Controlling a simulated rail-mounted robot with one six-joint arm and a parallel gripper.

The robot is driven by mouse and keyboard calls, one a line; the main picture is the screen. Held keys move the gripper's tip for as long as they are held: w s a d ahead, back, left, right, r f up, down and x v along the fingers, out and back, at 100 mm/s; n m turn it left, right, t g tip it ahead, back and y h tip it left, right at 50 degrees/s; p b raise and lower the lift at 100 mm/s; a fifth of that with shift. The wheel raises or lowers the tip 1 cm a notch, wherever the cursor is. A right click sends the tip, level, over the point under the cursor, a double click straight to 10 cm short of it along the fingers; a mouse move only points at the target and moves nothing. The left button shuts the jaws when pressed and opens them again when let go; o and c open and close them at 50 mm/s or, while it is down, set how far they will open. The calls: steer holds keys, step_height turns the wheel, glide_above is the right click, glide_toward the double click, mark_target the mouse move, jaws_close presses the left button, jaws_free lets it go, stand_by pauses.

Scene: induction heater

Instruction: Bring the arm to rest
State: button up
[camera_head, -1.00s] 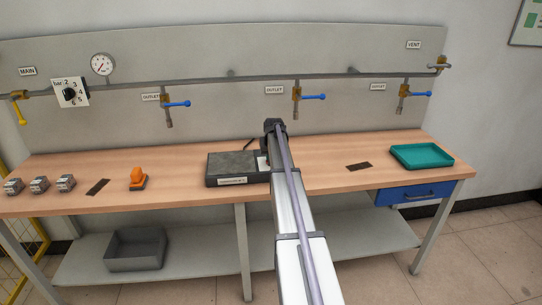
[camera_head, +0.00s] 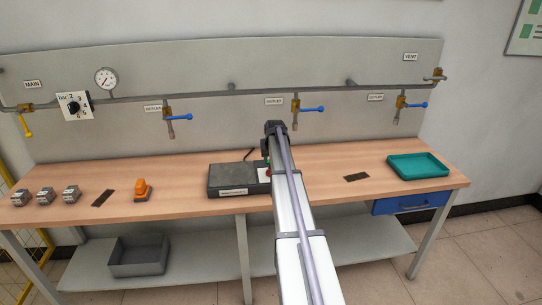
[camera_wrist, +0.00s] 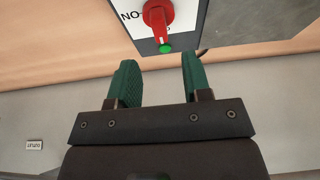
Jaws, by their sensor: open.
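My gripper (camera_wrist: 160,84) shows in the wrist view with its two green fingers apart and nothing between them. Just beyond the fingertips is a red rotary knob (camera_wrist: 157,14) on a white plate, with a green round part (camera_wrist: 165,48) at its lower end. The knob belongs to the dark box, the induction heater (camera_head: 232,178), on the workbench in the head view. In the head view my arm reaches over the bench to the right end of this box, and the arm hides the gripper's fingers. I cannot tell whether the fingers touch anything; they look apart from the knob.
The wooden workbench (camera_head: 330,163) carries a teal tray (camera_head: 418,166) at right, a dark flat plate (camera_head: 356,177), an orange object (camera_head: 142,188) and several small metal blocks at left. Pipes with blue-handled valves (camera_head: 312,109) run along the back panel. A grey bin (camera_head: 138,256) stands below.

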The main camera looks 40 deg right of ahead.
steer(key=p+v, duration=0.1)
steer(key=v, duration=0.2)
steer(key=shift+s+r, duration=0.1)
steer(key=shift+r, duration=0.15)
steer(key=s+a+n+g, duration=0.1)
steer(key=s+a+n, duration=0.1)
steer(key=s+a, duration=0.7)
steer(key=s+a+f+n+g+y, duration=0.1)
steer(key=s+a, duration=0.9)
steer(key=a, duration=1.1)
steer(key=s+a+n+g+y, duration=0.1)
steer(key=s+a+n+g, duration=0.1)
steer(key=s+a, duration=0.7)
steer(key=a, duration=0.7)
steer(key=shift+s+f+n, duration=0.2)
steer(key=shift+s+n, duration=0.2)
